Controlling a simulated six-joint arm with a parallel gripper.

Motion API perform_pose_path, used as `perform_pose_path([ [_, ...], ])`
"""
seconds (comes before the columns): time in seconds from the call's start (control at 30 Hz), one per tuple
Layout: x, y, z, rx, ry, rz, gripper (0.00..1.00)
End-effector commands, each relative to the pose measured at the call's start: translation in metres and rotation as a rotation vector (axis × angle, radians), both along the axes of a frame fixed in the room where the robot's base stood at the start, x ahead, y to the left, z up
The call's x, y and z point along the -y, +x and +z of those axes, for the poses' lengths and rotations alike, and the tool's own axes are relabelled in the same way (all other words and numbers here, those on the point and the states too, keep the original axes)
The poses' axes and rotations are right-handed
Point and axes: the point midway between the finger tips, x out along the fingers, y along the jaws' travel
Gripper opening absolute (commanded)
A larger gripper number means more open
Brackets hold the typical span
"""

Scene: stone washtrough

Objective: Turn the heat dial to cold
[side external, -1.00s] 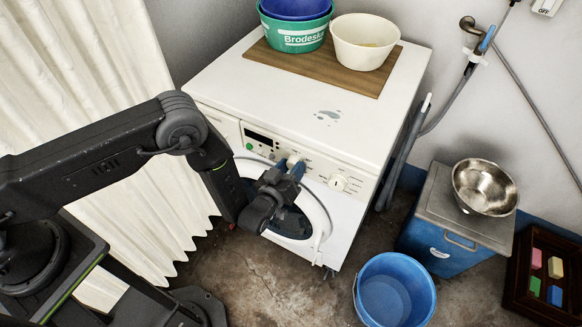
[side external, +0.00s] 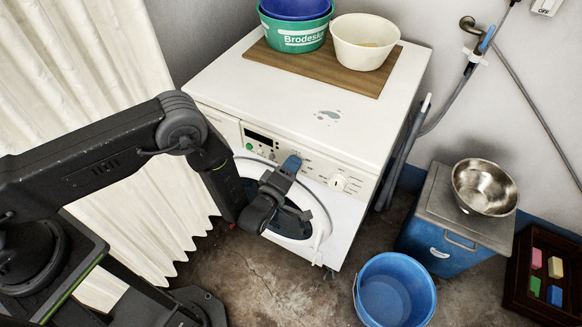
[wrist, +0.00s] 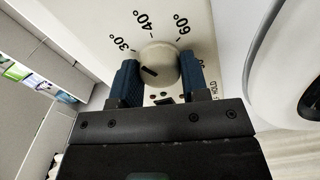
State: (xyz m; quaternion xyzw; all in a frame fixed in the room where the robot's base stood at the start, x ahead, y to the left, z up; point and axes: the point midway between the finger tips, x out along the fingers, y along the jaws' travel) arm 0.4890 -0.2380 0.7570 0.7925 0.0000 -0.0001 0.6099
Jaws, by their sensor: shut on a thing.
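The heat dial (wrist: 160,62) is a round, pale knob on the washing machine's white front panel, with a short black mark on its face. In the wrist view the printed 30°, 40° and 60° stand around its far side, and a partly covered label is at its right. The black mark lies on the left part of the knob, below the 30° print. My gripper (wrist: 160,78) is shut on the dial, one blue finger on each side. In the side view my gripper (side external: 291,164) is at the panel and hides the dial.
Another white knob (side external: 338,183) is on the panel to the right. The round door (side external: 295,222) is below my gripper. A blue bucket (side external: 394,290) stands on the floor, and a blue box (side external: 440,240) carries a metal bowl (side external: 485,187).

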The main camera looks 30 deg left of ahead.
Motion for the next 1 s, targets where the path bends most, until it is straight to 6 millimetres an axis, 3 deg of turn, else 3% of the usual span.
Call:
perform_pose_path([
  [1.0,-0.0002,-0.0003,0.0,0.001,-0.935,0.001,0.18],
])
